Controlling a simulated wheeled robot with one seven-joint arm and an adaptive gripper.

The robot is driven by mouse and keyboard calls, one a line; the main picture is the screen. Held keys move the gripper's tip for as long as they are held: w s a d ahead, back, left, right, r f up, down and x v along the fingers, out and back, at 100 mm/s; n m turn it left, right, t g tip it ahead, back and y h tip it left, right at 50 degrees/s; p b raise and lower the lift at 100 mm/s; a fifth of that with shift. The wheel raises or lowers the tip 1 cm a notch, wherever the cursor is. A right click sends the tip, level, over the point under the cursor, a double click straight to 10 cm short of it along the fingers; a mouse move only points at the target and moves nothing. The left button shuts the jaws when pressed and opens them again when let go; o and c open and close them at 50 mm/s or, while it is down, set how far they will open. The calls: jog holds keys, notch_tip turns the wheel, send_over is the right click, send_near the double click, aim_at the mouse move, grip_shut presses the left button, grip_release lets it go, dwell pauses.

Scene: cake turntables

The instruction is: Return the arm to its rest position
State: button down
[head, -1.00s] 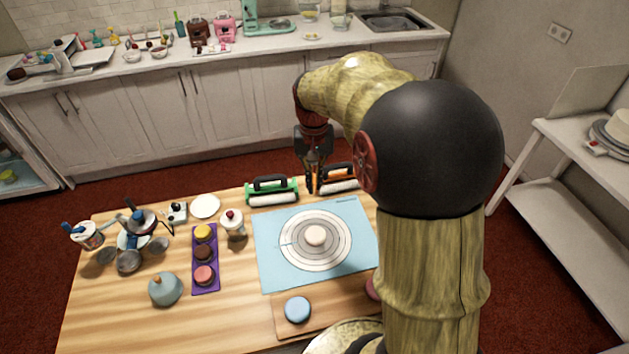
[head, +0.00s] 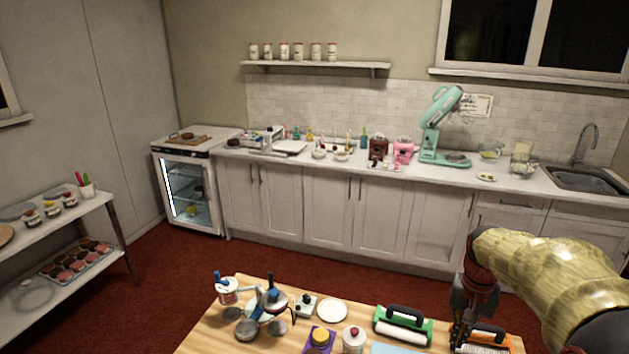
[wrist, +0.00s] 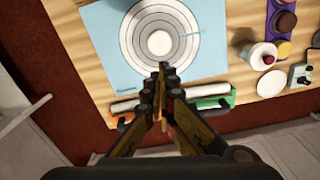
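My gripper (head: 460,338) hangs pointing down at the back edge of the wooden table, in the lower right of the head view. It is in front of the left end of the orange-handled tool (head: 488,337) and to the right of the green-handled tool (head: 404,325). In the wrist view the fingers of my gripper (wrist: 161,72) come together at the tips, with nothing visible held. Beyond the tips lies the blue mat (wrist: 102,45) with a ringed turntable (wrist: 186,47) and a round pale object (wrist: 159,42). My arm reaches in from the right in the head view.
The wooden table (head: 216,335) carries a white jar (head: 353,340), a white plate (head: 332,310) and several utensils at the left. A counter with a mint mixer (head: 440,125) runs along the back wall. Red floor lies open between table and counter.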

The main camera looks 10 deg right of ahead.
jog(key=s+a+r+n+t, duration=0.2)
jog(key=s+a+r, duration=0.3)
jog(key=a, duration=0.5)
jog(key=s+a+r+n+t, duration=0.3)
jog(key=s+a+r+n, duration=0.2)
jog(key=s+a, duration=0.5)
jog(key=shift+a+r+t, duration=0.3)
jog(key=shift+a+r, duration=0.15)
jog(key=shift+a, duration=0.2)
